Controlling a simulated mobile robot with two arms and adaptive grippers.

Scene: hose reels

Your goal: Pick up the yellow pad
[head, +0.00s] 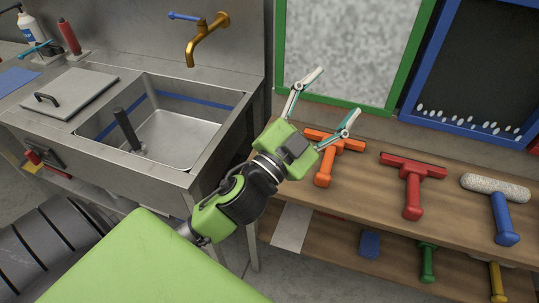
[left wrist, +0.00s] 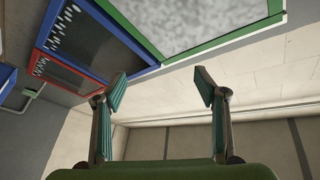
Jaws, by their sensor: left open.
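A small yellow item (head: 33,167) shows low at the far left, under the counter edge beside a red one; it is too small to tell whether it is the yellow pad. No other yellow pad is clear to me. My left gripper (head: 338,91) is open and empty, raised in front of the green-framed panel, above the back of the wooden shelf and far right of the yellow item. In the left wrist view its two fingers (left wrist: 160,85) stand apart with nothing between them. My right gripper is not in view.
A sink (head: 180,135) with a brass tap (head: 208,40) is at left. Orange (head: 323,170), red (head: 413,190) and blue-handled (head: 503,220) tools lie on the upper shelf. A blue pad (head: 370,243), a green tool (head: 427,262) and a yellow-handled tool (head: 497,282) are below.

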